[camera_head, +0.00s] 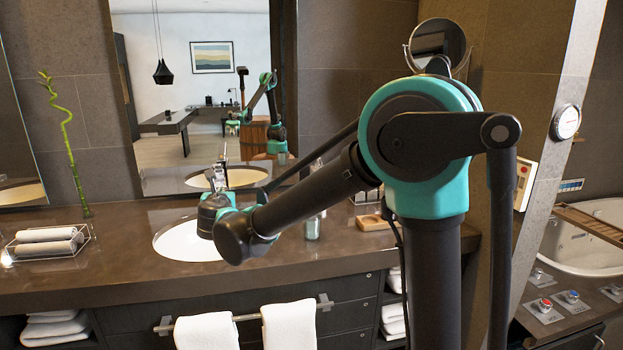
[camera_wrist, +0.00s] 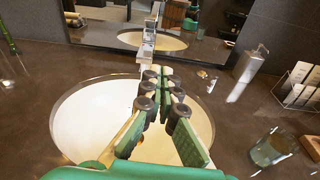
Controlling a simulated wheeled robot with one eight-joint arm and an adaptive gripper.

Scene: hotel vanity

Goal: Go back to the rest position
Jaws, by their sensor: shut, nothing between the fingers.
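My gripper (camera_wrist: 160,90) shows in the wrist view with its green and black fingers over the white sink basin (camera_wrist: 85,118). It is shut at the tips with nothing between the fingers. The fingertips point toward the metal faucet (camera_wrist: 148,45) at the back of the basin. In the head view my arm reaches out over the counter. The sink (camera_head: 180,243) is partly hidden behind it, and the gripper's fingers are hard to make out there.
A glass (camera_wrist: 270,148), a soap dispenser (camera_wrist: 249,66) and a card holder (camera_wrist: 298,84) stand right of the basin. A towel rack (camera_head: 48,244) and bamboo stalk (camera_head: 68,140) are at left. White towels (camera_head: 290,325) hang on the counter front. A mirror (camera_head: 215,90) is behind.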

